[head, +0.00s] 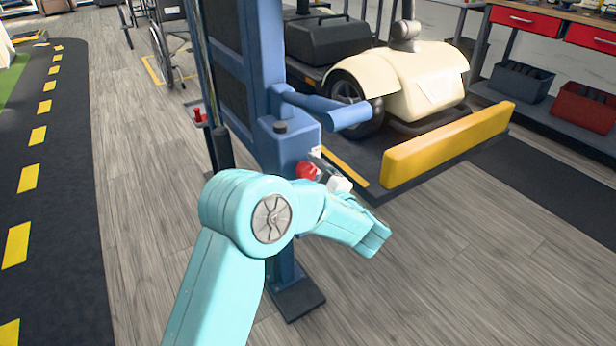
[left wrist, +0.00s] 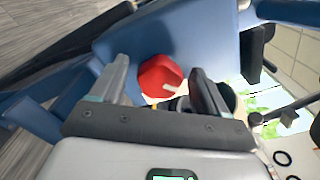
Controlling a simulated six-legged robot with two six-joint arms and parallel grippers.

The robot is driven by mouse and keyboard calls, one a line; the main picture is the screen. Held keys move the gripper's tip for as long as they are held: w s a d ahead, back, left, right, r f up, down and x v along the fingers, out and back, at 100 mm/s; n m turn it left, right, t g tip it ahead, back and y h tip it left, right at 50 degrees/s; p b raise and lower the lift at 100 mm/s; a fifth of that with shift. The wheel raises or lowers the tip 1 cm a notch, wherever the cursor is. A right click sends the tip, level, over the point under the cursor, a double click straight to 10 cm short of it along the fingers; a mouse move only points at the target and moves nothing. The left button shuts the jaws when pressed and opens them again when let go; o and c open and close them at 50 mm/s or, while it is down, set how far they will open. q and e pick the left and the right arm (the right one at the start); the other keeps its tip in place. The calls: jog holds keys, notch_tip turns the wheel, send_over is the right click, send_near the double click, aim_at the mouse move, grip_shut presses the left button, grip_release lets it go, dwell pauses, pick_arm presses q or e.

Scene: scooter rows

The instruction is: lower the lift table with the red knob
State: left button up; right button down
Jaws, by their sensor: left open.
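The red knob (head: 307,170) is on the side of the blue lift column (head: 290,145), partly covered by my left arm and gripper. In the left wrist view the knob (left wrist: 160,75) shows between the two fingers, against the blue housing. My left gripper (head: 322,168) is open right at the knob; the fingers (left wrist: 160,70) stand apart on either side of it, and I cannot tell whether they touch it. The lift table (head: 372,182) is a low dark platform with a yellow end flap (head: 450,145). My right gripper is not in view.
A cream scooter (head: 425,80) stands on the lift table. A blue bar (head: 335,112) juts from the column above the knob. A small red item (head: 198,115) sits left of the column. A workbench with red drawers (head: 527,21) is at right. The front floor is clear.

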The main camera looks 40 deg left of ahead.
pick_arm(q)
jog(key=shift+w+a, duration=0.15)
jog(key=shift+a, duration=0.1)
jog(key=c, duration=1)
